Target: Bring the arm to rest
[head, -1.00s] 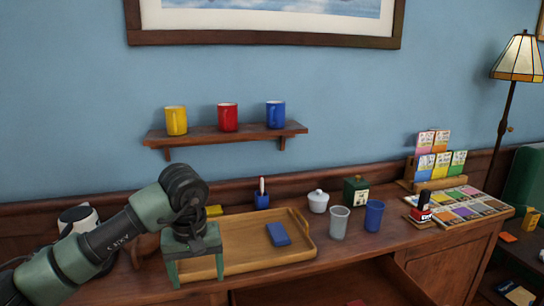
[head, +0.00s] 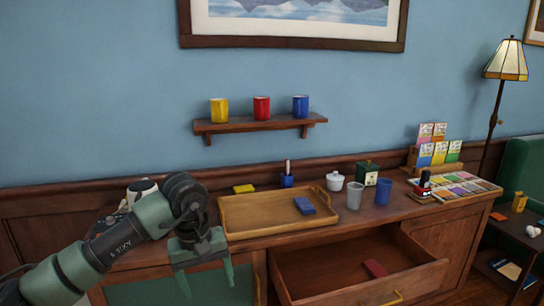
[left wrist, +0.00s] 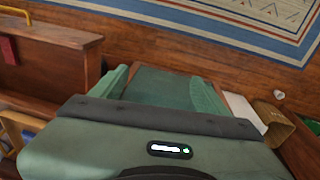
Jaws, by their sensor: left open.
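My left arm comes in from the left in the head view. Its gripper (head: 205,276) is open and empty, pointing down in front of the cabinet, left of the open drawer (head: 350,268). In the left wrist view the two green fingers (left wrist: 166,85) stand apart with nothing held between them. My right gripper is in neither view.
A wooden tray (head: 262,229) with a blue box (head: 304,205) lies on the cabinet top. A grey cup (head: 354,195) and a blue cup (head: 383,191) stand to the right. A shelf (head: 260,124) holds three mugs.

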